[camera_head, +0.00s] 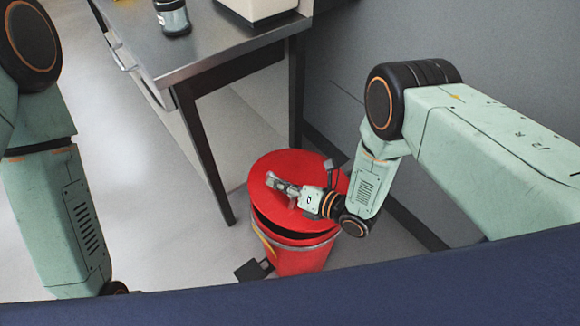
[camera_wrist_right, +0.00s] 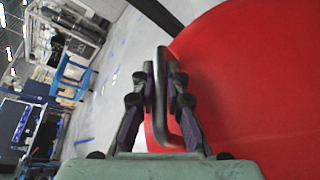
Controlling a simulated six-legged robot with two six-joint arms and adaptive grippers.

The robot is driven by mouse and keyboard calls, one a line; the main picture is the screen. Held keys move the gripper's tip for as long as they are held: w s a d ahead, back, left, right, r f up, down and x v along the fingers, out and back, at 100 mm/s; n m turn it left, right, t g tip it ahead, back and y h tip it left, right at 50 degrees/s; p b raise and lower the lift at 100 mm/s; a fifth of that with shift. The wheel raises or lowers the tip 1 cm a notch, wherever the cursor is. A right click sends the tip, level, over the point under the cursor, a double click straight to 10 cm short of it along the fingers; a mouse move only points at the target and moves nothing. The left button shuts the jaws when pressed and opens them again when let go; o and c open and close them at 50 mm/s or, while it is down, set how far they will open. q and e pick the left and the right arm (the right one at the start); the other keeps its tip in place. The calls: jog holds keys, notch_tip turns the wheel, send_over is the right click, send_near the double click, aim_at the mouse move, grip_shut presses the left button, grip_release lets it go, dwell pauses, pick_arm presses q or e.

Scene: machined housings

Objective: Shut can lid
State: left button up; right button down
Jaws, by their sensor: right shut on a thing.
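The red can (camera_head: 305,261) stands on the floor beside the table. Its round red lid (camera_head: 282,164) lies tilted over the top, with a dark gap between lid and rim at the near left side. In the right wrist view the red lid (camera_wrist_right: 262,85) fills the right half. My right gripper (camera_head: 280,184) is over the lid and shut on a grey metal handle (camera_wrist_right: 162,62), a loop that shows between its fingers at the lid's edge. My left arm hangs at the left of the head view; its gripper is out of sight.
A metal-topped table (camera_head: 215,42) with dark legs stands behind the can, bearing a jar (camera_head: 173,18) and a white box (camera_head: 255,8). A grey wall (camera_head: 440,40) rises at right. A dark pedal (camera_head: 254,270) sits at the can's foot. The floor at left is clear.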

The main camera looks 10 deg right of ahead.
aim_at(275, 201)
jog(key=shift+s+a+f+b, duration=0.25)
jog(key=shift+f+b, duration=0.2)
jog(key=shift+f, duration=0.5)
jog(key=shift+s+a+f+b, duration=0.15)
jog(key=shift+a+f+b, duration=0.25)
jog(key=shift+f, duration=0.6)
jog(key=shift+s+a+f+b, duration=0.2)
jog(key=shift+f+b, duration=0.35)
jog(key=shift+f, duration=0.4)
jog(key=shift+d, duration=0.1)
jog(key=c, duration=1.4)
grip_release()
jog(key=shift+o, duration=0.2)
jog(key=v, duration=1.2)
jog(key=shift+r, duration=0.1)
